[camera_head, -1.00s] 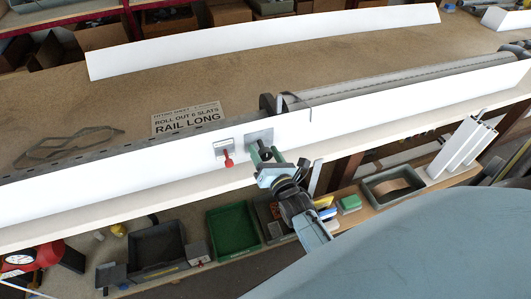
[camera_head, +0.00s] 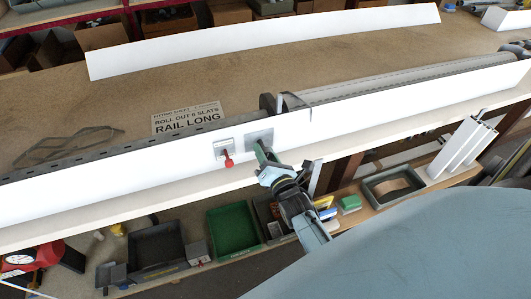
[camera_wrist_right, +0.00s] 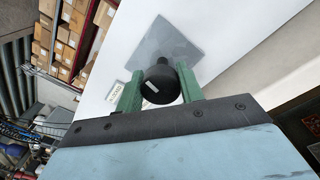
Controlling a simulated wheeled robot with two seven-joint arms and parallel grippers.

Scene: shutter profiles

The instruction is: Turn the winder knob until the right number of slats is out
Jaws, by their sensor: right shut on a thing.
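The winder knob (camera_wrist_right: 160,84) is a black ball with a pale mark, on a grey square plate (camera_wrist_right: 168,45) on the white front rail. My right gripper (camera_head: 262,152) is shut on the knob; in the wrist view its green fingers (camera_wrist_right: 160,88) stand on either side of it. In the head view the fingers hide the knob, and the plate (camera_head: 259,137) shows behind them. The grey slatted roll (camera_head: 400,80) lies behind the rail at right. A sheet (camera_head: 187,118) reads "ROLL OUT 6 SLATS, RAIL LONG". My left gripper is not in view.
A red lever (camera_head: 228,160) on a small plate sits left of the knob. A long white strip (camera_head: 265,40) lies on the bench behind. A green bin (camera_head: 233,229) and a grey bin (camera_head: 157,247) stand on the shelf below.

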